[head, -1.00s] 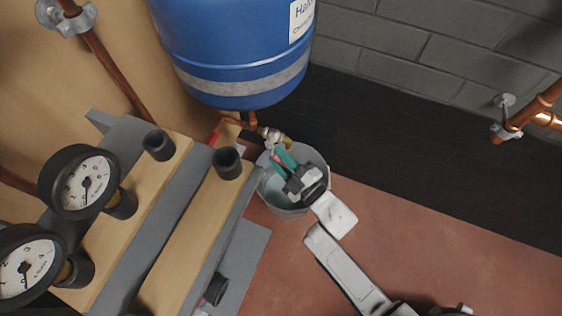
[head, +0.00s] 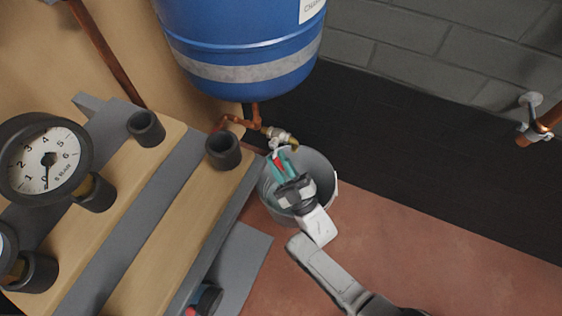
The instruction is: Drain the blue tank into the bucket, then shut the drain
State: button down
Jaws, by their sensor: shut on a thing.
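The blue tank (head: 240,35) hangs at the top, with a grey band near its base. A copper pipe leads from under it to a brass drain valve (head: 277,134). The grey bucket (head: 321,180) stands on the floor below the valve. My gripper (head: 283,158), with green fingers, reaches over the bucket to just below the valve. It is shut on a small red piece (head: 280,164), which looks like the valve's handle. The fingers partly hide it. I cannot tell whether water runs or how full the bucket is.
A round pressure gauge (head: 47,160) at left has its needle near 0. Wooden blocks with black pipe sleeves (head: 222,150) stand left of the bucket. A copper pipe (head: 540,131) is on the right wall. The red floor (head: 440,250) at right is clear.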

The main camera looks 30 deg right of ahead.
aim_at(279, 161)
jog(key=shift+a, duration=0.1)
dwell(0.3)
jog(key=c, duration=1.4)
grip_release()
jog(key=shift+o, duration=0.2)
jog(key=shift+r, duration=0.25)
notch_tip(279, 161, up, 3)
jog(key=shift+f+p, duration=0.2)
jog(key=shift+p, duration=0.85)
jog(key=s+r+p, duration=0.8)
jog(key=s+r, duration=0.1)
jog(key=s, duration=0.5)
jog(key=shift+r, duration=0.4)
